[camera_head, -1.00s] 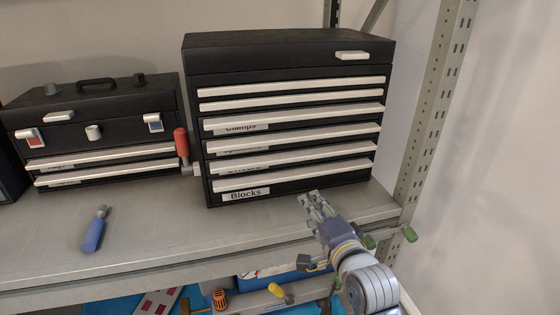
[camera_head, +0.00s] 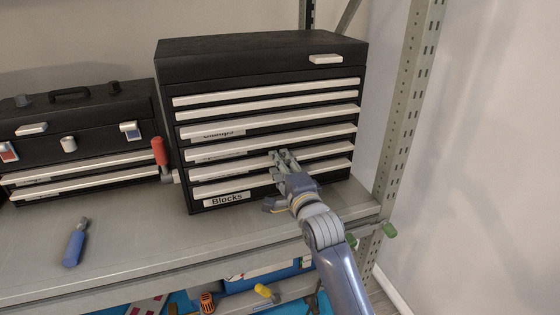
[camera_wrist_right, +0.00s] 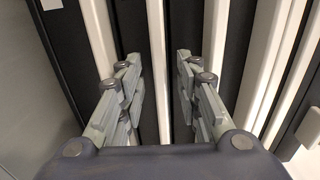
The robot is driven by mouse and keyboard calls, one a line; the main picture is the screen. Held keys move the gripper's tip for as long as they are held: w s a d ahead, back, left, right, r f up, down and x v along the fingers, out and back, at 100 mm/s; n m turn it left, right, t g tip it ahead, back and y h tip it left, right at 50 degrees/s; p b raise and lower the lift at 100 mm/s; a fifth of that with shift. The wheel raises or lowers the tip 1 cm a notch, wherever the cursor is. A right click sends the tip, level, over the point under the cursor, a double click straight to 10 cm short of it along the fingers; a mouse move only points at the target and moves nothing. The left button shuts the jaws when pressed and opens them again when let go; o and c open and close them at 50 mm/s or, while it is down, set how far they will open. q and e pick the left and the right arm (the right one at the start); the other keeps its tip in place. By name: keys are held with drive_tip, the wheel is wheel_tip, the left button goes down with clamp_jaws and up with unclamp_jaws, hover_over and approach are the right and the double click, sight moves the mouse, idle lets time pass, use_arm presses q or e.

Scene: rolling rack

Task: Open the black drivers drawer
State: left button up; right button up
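The black chest (camera_head: 262,52) stands on the shelf with a stack of drawers with long white handles, all shut. The lowest drawer's label (camera_head: 227,198) reads "Blocks"; a higher one (camera_head: 224,134) seems to read "Clamps". No label reading "Drivers" is legible; the labels between are mostly hidden by handles. My right gripper (camera_head: 285,156) is at the chest's front, near the second handle from the bottom. In the right wrist view its fingers (camera_wrist_right: 158,85) are open, with one white handle (camera_wrist_right: 156,50) running between them, apart from both. My left gripper is not in view.
A smaller black toolbox (camera_head: 85,126) stands left, with a red-handled tool (camera_head: 160,152) between it and the chest. A blue-handled tool (camera_head: 75,246) lies on the shelf (camera_head: 130,250). A metal rack post (camera_head: 402,110) rises on the right. A lower shelf holds more tools.

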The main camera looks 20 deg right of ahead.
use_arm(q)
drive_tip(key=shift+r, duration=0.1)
use_arm(e)
drive_tip(key=shift+w, duration=0.5)
clamp_jaws()
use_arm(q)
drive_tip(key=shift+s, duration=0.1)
